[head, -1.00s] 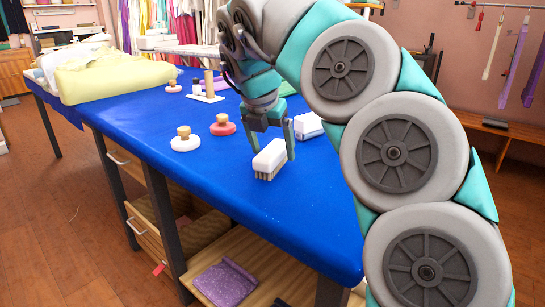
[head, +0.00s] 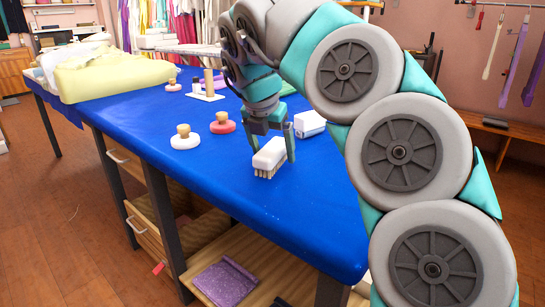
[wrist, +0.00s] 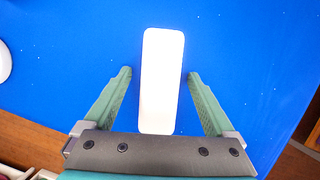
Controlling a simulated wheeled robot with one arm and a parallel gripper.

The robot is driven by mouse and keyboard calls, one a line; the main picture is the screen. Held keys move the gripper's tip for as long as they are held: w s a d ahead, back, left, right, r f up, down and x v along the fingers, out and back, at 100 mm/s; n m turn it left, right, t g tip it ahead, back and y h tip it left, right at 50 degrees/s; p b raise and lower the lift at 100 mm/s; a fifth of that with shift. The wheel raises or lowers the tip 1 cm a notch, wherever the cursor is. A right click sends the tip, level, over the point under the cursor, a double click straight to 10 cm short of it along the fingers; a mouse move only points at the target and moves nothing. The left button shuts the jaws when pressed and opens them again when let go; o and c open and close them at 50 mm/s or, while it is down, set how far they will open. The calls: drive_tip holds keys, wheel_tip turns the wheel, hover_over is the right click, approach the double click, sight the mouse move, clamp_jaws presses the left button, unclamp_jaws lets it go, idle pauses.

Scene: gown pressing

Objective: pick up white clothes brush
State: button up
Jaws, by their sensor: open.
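The white clothes brush (head: 269,154) lies on the blue table, bristles down, near the table's front edge in the head view. In the wrist view the brush (wrist: 162,82) is a long white block between my two green fingers. My gripper (head: 272,152) is open, pointing down over the brush, with one finger on each side of it. In the wrist view my gripper (wrist: 158,73) shows a gap between each finger and the brush. The exact fingertip height above the table is hard to tell.
On the blue table (head: 130,120), a white knobbed disc (head: 184,141) and a red knobbed disc (head: 222,126) stand left of the brush. A white box (head: 309,124) sits behind my gripper. Pale folded cloth (head: 110,76) covers the far left. A purple item (head: 224,281) lies on the lower shelf.

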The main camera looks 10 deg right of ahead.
clamp_jaws()
idle(0.8)
